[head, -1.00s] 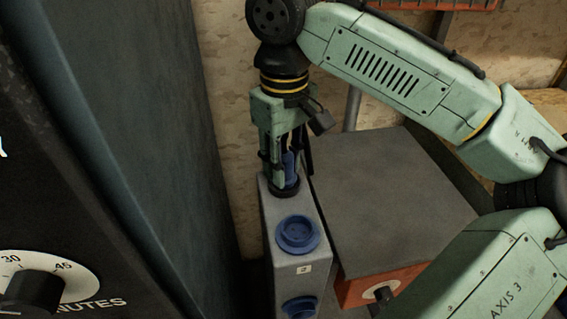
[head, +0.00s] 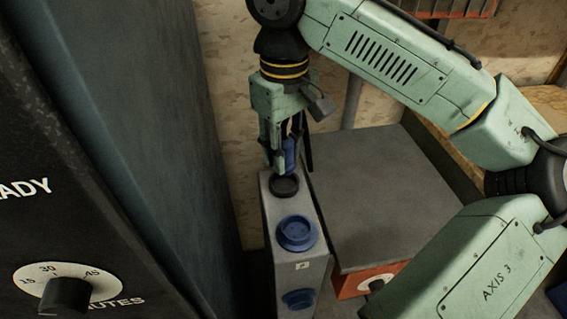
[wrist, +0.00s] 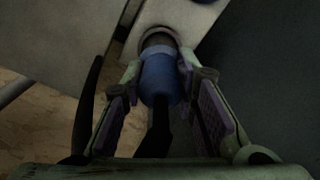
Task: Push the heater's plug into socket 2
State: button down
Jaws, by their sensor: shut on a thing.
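The blue plug (head: 290,156) is between the fingers of my gripper (head: 283,163), which is shut on it. In the head view it stands roughly upright just above a dark round socket (head: 284,187) at the far end of the grey socket box (head: 277,220). A dark cable runs back from the plug between the fingers. I cannot tell whether the plug's tip touches the socket. The dark socket's number is not visible.
A blue-capped socket (head: 297,233) with a small label, too small to read surely, is nearer on the box. Another blue socket (head: 299,299) lies below it. A dark cabinet (head: 150,150) stands close on the left; a grey-topped orange unit (head: 375,200) stands right.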

aim_at(284, 123)
jog(key=shift+r+p, duration=2.1)
jog(key=shift+p, duration=0.1)
jog(key=shift+f, duration=0.1)
jog(key=c, duration=1.9)
grip_release()
grip_shut()
